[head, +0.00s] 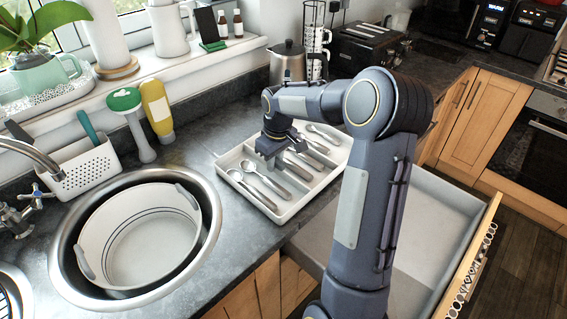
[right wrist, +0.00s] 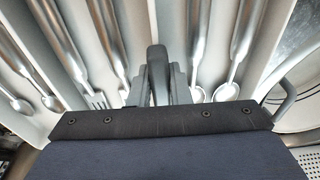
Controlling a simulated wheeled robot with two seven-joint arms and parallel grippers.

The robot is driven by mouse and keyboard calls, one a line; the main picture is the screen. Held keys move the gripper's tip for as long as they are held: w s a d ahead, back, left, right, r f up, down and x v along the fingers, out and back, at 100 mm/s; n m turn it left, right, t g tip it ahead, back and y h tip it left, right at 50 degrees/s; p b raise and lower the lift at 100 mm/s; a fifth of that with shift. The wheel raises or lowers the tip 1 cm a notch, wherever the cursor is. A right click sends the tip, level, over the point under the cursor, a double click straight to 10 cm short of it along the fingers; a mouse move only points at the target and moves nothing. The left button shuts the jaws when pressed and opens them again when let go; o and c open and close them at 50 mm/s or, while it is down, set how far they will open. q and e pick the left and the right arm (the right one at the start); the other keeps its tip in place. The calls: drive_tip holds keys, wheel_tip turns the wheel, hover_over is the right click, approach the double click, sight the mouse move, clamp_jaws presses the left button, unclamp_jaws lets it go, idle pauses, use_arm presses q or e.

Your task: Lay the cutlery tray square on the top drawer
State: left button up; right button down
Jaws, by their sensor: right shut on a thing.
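The white cutlery tray (head: 300,207) lies on the dark worktop beside the open drawer. Its long slots hold several metal forks and spoons (head: 262,185). In the right wrist view, the tray (right wrist: 172,18) fills most of the picture, with cutlery on both sides of the fingers. My right gripper (head: 268,153) points down at the tray and is shut on it, apparently on a divider; the exact grip is partly hidden. The top drawer (head: 430,215) is pulled out at the right, below the worktop, and its visible floor is bare. My right arm hides part of tray and drawer. My left gripper is out of view.
A round sink (head: 65,235) with a white basin (head: 140,240) stands left of the tray. A metal jug (head: 288,63), a mug rack (head: 314,50) and a toaster (head: 368,45) stand behind it. A green brush (head: 135,120) and yellow bottle (head: 157,108) lean by the sill.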

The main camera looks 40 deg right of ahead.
drive_tip(key=shift+r, duration=0.2)
drive_tip(key=shift+r+p, duration=2.4)
drive_tip(key=shift+r, duration=0.5)
drive_tip(key=shift+f, duration=0.1)
